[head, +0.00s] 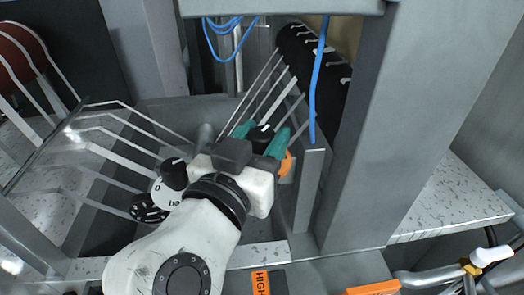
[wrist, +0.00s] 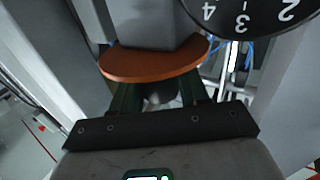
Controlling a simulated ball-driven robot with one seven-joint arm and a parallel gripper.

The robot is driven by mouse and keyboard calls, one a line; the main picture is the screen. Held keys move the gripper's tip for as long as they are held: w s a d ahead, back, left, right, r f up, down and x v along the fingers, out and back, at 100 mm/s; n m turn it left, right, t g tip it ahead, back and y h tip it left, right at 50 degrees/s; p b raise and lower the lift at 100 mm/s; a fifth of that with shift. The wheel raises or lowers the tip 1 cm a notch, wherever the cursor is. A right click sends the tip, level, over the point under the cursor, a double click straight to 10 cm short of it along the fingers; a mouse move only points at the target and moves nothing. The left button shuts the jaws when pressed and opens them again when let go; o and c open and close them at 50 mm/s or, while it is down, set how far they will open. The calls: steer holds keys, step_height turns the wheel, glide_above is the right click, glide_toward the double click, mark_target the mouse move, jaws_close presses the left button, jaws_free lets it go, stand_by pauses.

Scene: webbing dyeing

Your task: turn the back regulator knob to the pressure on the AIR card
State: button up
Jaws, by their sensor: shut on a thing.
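My gripper (head: 262,138) has two green fingers, shut on a dark knob (head: 263,130) at the machine's back, beyond my white wrist. I take it for the back regulator knob, though most of it is covered. An orange disc (head: 286,163) shows beside the right finger. In the wrist view my gripper (wrist: 159,95) has its fingers against the underside of this orange disc (wrist: 150,64). A black dial (wrist: 245,15) with white numbers 2, 3 and 4 is partly in view at the top right. I see no card reading AIR.
A second black knob (head: 174,174) over a white dial marked 0 and "ba" sits left of my wrist. White webbing strands (head: 130,148) run at the left. A grey post (head: 362,140) stands close on the right, with a blue hose (head: 317,80). An orange HIGH label (head: 262,283) lies below.

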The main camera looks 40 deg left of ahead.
steer(key=shift+f+m+t+h+b, duration=0.1)
steer(key=shift+m+t+h+b, duration=0.15)
steer(key=shift+m+h+b, duration=1)
steer(key=shift+m+t+h+b, duration=0.3)
steer(key=shift+m+h, duration=0.35)
steer(key=shift+h, duration=1.2)
steer(key=o, duration=0.9)
steer(key=s, duration=1.1)
steer(key=shift+a+b, duration=0.15)
steer(key=shift+b, duration=0.2)
steer(key=shift+w+h, duration=0.15)
steer(key=shift+h, duration=0.15)
